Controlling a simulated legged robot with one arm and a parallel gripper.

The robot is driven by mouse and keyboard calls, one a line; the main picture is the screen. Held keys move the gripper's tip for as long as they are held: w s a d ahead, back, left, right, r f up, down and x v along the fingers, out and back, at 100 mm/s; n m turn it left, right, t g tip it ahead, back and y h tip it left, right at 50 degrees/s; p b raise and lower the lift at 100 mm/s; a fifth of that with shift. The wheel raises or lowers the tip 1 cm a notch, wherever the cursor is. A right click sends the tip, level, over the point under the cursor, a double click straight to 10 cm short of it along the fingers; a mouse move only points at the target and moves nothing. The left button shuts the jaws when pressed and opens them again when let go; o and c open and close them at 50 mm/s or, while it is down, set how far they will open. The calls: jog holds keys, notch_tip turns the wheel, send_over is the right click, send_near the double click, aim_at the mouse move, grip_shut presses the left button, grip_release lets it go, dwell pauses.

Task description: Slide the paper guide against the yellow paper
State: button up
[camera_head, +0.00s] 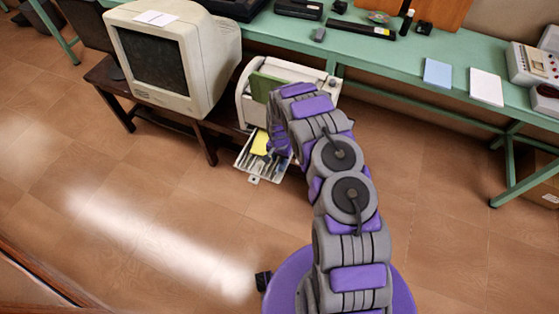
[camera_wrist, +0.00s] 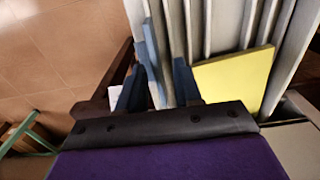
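The yellow paper (camera_wrist: 235,77) lies on the ribbed grey tray (camera_wrist: 215,25) at the right in the wrist view. In the head view the yellow paper (camera_head: 260,143) shows on the printer's pulled-out tray (camera_head: 247,164). The paper guide seems to be the upright blue-grey tab (camera_wrist: 153,62), left of the paper with a gap between them. My gripper (camera_wrist: 159,78) points down at the tray, its two blue-grey fingers apart on either side of the tab. Contact with it is unclear. In the head view my arm partly hides the gripper (camera_head: 279,145) and tray.
The white printer (camera_head: 246,108) stands behind the tray. An old monitor (camera_head: 165,55) sits on a dark wooden table (camera_head: 147,112) to the left. A green bench (camera_head: 408,67) runs along the back, holding a blue pad (camera_head: 437,73) and white pad (camera_head: 486,87). The front floor is clear.

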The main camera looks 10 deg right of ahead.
jog(key=shift+d+f, duration=0.4)
jog(key=shift+f, duration=0.15)
jog(key=shift+a, duration=0.25)
jog(key=c, duration=0.4)
grip_shut()
jog(key=shift+d, duration=0.1)
jog(key=shift+w, duration=0.1)
